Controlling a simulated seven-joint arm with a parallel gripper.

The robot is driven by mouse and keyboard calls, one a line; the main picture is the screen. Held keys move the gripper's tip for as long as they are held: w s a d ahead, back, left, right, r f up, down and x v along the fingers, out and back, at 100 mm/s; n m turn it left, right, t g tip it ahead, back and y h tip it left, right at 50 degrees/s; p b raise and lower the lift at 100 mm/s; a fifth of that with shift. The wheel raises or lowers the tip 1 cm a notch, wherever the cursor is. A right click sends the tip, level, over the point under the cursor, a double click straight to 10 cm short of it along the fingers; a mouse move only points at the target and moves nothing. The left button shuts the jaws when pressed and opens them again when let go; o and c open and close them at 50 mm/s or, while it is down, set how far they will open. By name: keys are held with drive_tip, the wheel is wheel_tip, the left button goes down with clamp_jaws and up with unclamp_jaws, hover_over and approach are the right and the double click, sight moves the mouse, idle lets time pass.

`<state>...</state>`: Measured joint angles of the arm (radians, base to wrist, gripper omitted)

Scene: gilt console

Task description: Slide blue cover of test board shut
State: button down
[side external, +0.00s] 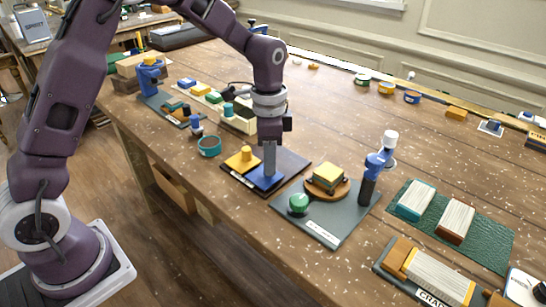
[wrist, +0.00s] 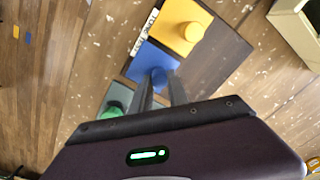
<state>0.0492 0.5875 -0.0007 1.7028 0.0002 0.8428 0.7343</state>
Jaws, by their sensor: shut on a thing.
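The test board (side external: 291,161) is a dark flat board on the wooden table, with a yellow cover (side external: 240,163) and a blue cover (side external: 262,187) side by side. Each cover has a knob; the yellow knob stands free. My gripper (side external: 269,172) points down over the blue cover and is shut on its knob, which the fingers largely hide in the side view. In the wrist view the blue knob (wrist: 159,74) shows between my fingertips, the blue cover (wrist: 147,60) beneath and the yellow cover (wrist: 183,22) beyond it. What lies under the covers is hidden.
A grey board (side external: 335,232) with a green knob (side external: 298,203), a round wooden piece and a blue-handled part (side external: 374,165) stands close by on the right. A teal ring (side external: 209,146) lies to the left.

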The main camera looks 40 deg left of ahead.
drive_tip(key=c, duration=1.3)
unclamp_jaws()
drive_tip(key=shift+s, duration=0.2)
drive_tip(key=shift+o, duration=0.2)
wheel_tip(320, 180, up, 7)
drive_tip(key=shift+r, duration=0.1)
wheel_tip(320, 180, up, 5)
drive_tip(key=n+t, duration=0.1)
hover_over(255, 181)
drive_tip(key=s+a+r+n+t, duration=0.15)
drive_tip(key=s+r+n, duration=0.3)
drive_tip(key=s, duration=0.55)
drive_tip(key=s+f+n+t, duration=0.1)
drive_tip(key=s+n+t, duration=0.2)
drive_tip(key=s, duration=0.9)
drive_tip(key=shift+f, duration=0.3)
